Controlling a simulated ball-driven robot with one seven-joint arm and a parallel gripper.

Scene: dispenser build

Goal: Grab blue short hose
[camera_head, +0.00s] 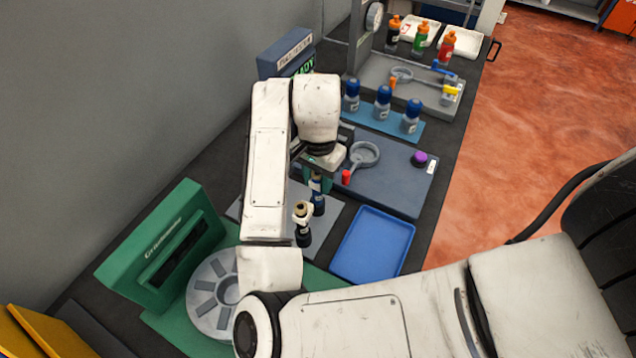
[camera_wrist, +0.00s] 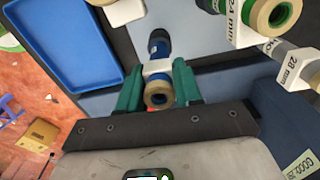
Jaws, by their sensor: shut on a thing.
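The blue short hose (camera_head: 318,196) stands about upright over the grey plate in the head view, partly hidden by my gripper (camera_head: 320,172). In the wrist view the hose (camera_wrist: 157,68) has a dark end, a blue band, a white label and a tan ring. The green fingers of my gripper (camera_wrist: 157,86) are shut on it, one on each side. I cannot tell whether its lower end touches the plate. A similar piece with a tan top (camera_head: 302,213) stands just beside it, apart from my gripper.
A blue tray (camera_head: 372,246) lies empty to the right. A green machine (camera_head: 165,245) and a grey disc (camera_head: 212,305) are at the left front. A blue-grey board (camera_head: 395,185) with a grey ring lies behind. Labelled pieces (camera_wrist: 240,20) crowd the wrist view's upper right.

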